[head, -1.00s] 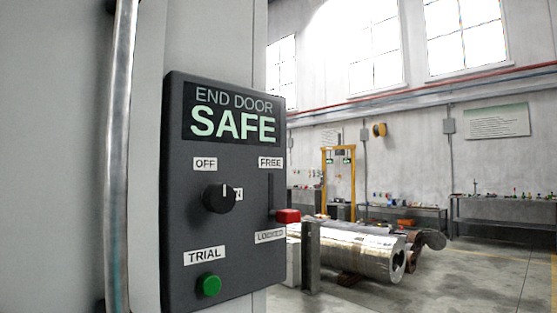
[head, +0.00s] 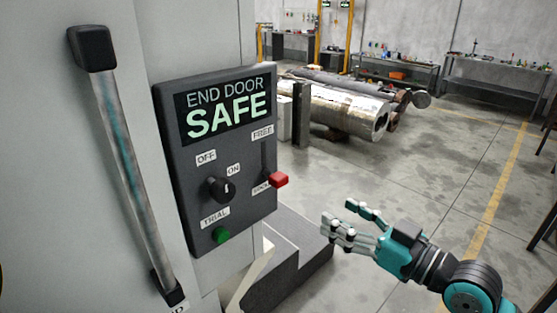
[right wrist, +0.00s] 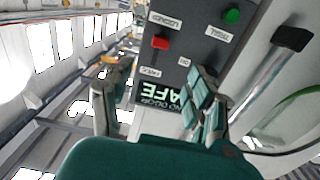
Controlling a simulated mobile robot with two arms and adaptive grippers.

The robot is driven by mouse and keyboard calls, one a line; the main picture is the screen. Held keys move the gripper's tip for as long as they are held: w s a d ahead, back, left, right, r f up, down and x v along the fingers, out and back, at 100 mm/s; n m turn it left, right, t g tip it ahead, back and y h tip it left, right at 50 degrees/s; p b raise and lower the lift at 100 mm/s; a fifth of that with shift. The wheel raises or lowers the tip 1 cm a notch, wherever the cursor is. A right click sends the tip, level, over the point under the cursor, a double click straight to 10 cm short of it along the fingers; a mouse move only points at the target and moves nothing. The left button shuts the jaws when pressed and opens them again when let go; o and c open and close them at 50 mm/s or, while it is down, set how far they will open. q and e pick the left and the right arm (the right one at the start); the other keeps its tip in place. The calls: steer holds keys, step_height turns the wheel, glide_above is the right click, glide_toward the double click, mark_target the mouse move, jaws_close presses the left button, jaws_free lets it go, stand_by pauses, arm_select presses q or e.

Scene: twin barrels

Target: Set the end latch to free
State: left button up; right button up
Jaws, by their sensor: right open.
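The end latch (head: 278,180) is a red handle on a vertical slot at the right side of the dark control panel (head: 240,215). It sits at the lower end, by the partly hidden LOCKED label and below the FREE label (head: 262,133). In the right wrist view the red handle (right wrist: 160,43) shows upside down, beyond the fingers. My right gripper (head: 338,217) is open and empty, to the right of and below the latch, apart from it. It also shows in the right wrist view (right wrist: 158,72), fingers spread. My left gripper is not in view.
The panel display (head: 228,113) reads END DOOR SAFE. A black knob (head: 221,189) and a green TRIAL button (head: 221,235) are left of the latch. A long metal handle (head: 128,160) stands farther left.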

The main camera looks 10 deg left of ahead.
mark_target(284, 182)
steer(key=x, duration=1.7)
steer(key=shift+a, duration=0.1)
steer(key=shift+c, duration=0.4)
jaws_close()
